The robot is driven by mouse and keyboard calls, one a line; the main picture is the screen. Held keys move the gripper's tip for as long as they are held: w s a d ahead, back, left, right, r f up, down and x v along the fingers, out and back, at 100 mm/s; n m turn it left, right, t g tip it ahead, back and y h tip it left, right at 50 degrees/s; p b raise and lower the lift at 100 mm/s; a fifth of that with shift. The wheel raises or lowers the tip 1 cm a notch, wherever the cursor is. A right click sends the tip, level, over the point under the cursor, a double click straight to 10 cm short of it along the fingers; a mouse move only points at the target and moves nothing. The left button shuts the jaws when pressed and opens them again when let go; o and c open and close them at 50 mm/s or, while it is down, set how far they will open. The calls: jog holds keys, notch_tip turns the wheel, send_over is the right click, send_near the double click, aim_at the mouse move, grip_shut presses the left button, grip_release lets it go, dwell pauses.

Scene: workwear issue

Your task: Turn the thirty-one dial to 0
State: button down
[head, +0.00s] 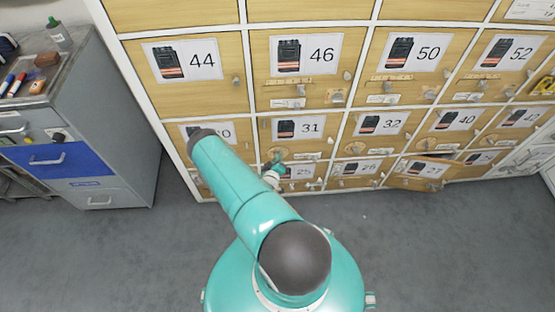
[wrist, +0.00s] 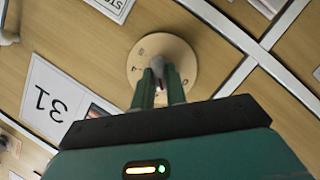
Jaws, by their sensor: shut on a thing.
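The locker door labelled 31 (head: 299,128) is in the lower rows of the wooden lockers in the head view. Its label (wrist: 55,101) shows rotated at the left of the wrist view. The dial is a round pale wooden disc (wrist: 183,55) with small dark marks around its rim and a grey knob in the middle. My gripper (wrist: 162,72) is shut on the dial's knob, its two green fingers covering the lower part of the disc. In the head view my gripper (head: 277,163) is at the lower left of door 31, and the dial is hidden there. I cannot read the dial's setting.
Neighbouring doors such as 32 (head: 385,124) and 46 (head: 304,57) carry knobs and latches that stick out. Door 27 (head: 422,171) at the lower right looks ajar. A grey cabinet (head: 120,120) with a blue drawer stands at the left. The grey floor in front is clear.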

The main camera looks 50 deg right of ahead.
jog(key=n+h, duration=0.1)
jog(key=n, duration=0.2)
jog(key=n+h, duration=0.1)
jog(key=n, duration=0.2)
jog(key=n+h, duration=0.2)
jog(key=shift+w+f+n, duration=0.3)
jog(key=shift+f+n, duration=0.05)
jog(key=shift+n, duration=0.35)
jog(key=c, duration=1.4)
grip_release()
jog(key=shift+w, duration=0.1)
jog(key=shift+c, duration=0.2)
jog(key=shift+a, duration=0.1)
jog(key=v, duration=1.3)
jog(key=shift+a, duration=0.35)
